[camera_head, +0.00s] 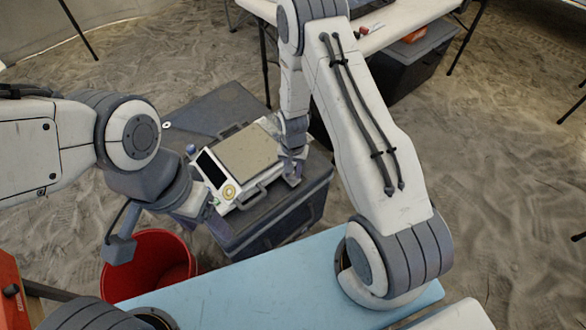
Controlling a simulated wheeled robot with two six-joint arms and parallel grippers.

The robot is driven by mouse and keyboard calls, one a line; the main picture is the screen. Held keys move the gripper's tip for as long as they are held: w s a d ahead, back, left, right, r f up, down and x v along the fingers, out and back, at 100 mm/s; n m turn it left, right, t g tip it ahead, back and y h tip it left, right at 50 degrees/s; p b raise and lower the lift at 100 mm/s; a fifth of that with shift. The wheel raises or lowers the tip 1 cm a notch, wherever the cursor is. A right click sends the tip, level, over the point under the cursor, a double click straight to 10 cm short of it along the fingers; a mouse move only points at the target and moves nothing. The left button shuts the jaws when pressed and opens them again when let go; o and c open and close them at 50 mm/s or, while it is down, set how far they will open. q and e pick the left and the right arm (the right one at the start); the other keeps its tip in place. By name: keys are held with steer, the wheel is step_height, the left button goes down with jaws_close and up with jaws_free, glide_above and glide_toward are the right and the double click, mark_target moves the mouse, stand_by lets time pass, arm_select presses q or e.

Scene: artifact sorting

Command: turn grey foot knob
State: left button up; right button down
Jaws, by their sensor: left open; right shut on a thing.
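A white scale (241,160) with a beige plate, a dark display and a yellow round dial sits on a dark grey crate (285,212). A bluish-grey foot knob (191,150) shows at its left back corner. My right gripper (292,176) points down at the scale's right corner. It is shut on a small grey part there, apparently a foot knob, mostly hidden by the fingers. My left gripper (214,222) is open beside the scale's front left, near the display end. Whether it touches the scale is hard to tell.
A red bucket (150,262) stands left of the crate, below my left arm. A light blue table top (270,283) lies in front. A white table (395,22) with a dark bin (415,62) under it stands behind. Sandy floor is open at the right.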

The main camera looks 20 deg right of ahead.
steer(key=m+p, duration=0.1)
steer(key=m, duration=0.3)
steer(key=shift+r, duration=0.1)
steer(key=shift+m+p, duration=0.5)
steer(key=shift+m, duration=1.3)
steer(key=shift+w, duration=0.1)
steer(key=c, duration=0.6)
jaws_free()
steer(key=shift+c, duration=0.2)
step_height(320, 180, up, 10)
steer(key=p, duration=0.1)
steer(key=shift+r+p, duration=0.2)
steer(key=shift+p, duration=0.1)
